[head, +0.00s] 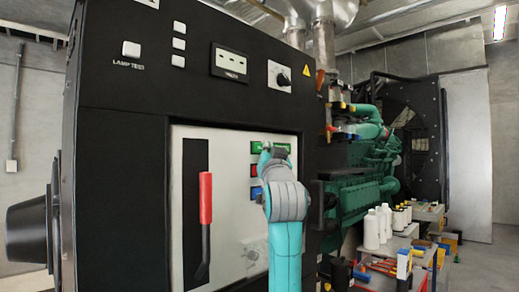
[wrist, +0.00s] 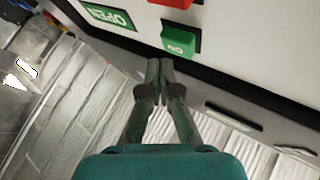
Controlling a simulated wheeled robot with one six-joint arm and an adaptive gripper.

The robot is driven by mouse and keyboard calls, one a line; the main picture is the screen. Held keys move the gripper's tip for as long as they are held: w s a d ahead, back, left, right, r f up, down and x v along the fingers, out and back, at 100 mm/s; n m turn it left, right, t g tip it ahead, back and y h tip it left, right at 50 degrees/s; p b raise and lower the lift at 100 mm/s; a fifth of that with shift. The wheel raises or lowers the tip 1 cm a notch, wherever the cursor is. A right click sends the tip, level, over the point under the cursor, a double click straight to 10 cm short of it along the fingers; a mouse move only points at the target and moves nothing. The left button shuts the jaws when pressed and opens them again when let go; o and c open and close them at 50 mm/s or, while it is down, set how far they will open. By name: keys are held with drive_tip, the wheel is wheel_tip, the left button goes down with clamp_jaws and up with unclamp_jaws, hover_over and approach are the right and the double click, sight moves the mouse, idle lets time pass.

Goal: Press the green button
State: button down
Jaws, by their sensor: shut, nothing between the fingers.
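The green button (wrist: 180,40), a small block with white lettering, stands out from the light panel at the top middle of the wrist view. My gripper (wrist: 160,66) is shut and empty. Its fingertips are just below and left of the button in that view; I cannot tell whether they touch it. In the head view my arm reaches across the white panel (head: 225,150) and covers part of the coloured items there. A green patch (head: 257,147) shows beside my wrist, but I cannot tell whether it is the button or a label.
A red button (wrist: 172,3) and a green OPEN label (wrist: 108,15) are close to the green button. A red-handled lever (head: 206,198) stands left of my arm. A green engine (head: 355,190) and a bench with white bottles (head: 372,230) are to the right.

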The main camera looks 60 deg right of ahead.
drive_tip(key=shift+w, duration=0.1)
idle(0.3)
drive_tip(key=shift+w+d, duration=0.1)
drive_tip(key=shift+w, duration=0.2)
drive_tip(key=shift+w+d, duration=0.15)
drive_tip(key=shift+w, duration=0.35)
idle(1.1)
drive_tip(key=shift+s+a, duration=0.2)
drive_tip(key=shift+s, duration=0.7)
drive_tip(key=s, duration=0.2)
drive_tip(key=s+a, duration=0.1)
drive_tip(key=s, duration=0.1)
drive_tip(key=shift+s+a, duration=0.1)
drive_tip(key=shift+s, duration=0.3)
drive_tip(key=shift+a, duration=0.1)
idle(0.8)
